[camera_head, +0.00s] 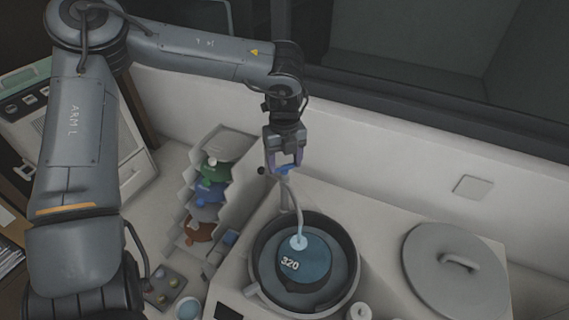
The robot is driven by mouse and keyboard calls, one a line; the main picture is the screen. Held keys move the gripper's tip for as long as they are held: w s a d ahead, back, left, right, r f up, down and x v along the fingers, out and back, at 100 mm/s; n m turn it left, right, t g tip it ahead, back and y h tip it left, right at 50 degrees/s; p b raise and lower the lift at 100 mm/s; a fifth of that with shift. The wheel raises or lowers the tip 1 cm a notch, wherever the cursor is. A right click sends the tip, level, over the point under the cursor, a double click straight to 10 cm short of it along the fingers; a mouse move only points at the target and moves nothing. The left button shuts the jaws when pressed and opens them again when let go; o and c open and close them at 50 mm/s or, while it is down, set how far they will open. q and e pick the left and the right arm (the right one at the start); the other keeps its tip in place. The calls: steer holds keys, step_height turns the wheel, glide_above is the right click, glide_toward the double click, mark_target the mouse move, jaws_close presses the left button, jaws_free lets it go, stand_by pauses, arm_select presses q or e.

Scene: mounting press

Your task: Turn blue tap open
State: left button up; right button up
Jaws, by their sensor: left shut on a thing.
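The blue tap handle (287,170) sits on top of a thin grey spout behind the round pot of the press. My left gripper (284,167) comes down from above and is shut on the blue tap, with its fingers on either side. The spout (289,192) rises from the back of the unit. Pale water or liquid shows at the blue disc (304,262) marked 320 inside the dark round bowl (349,241). The fingers hide part of the tap, so its exact angle is hard to tell. My right gripper is not in view.
A round grey lid (430,285) with a handle lies on the right of the white worktop. A stepped rack (232,141) with coloured pieces stands at left. A small tray (166,290) lies at lower left. The wall is close behind the tap.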

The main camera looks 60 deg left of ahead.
arm_select(q)
steer(key=n+b, duration=0.1)
steer(key=n, duration=0.3)
steer(key=shift+n+b, duration=0.3)
steer(key=n+b, duration=0.1)
steer(key=n, duration=0.2)
steer(key=shift+n, duration=0.6)
steer(key=shift+b, duration=0.3)
steer(key=o, duration=1.1)
steer(key=shift+c, duration=0.2)
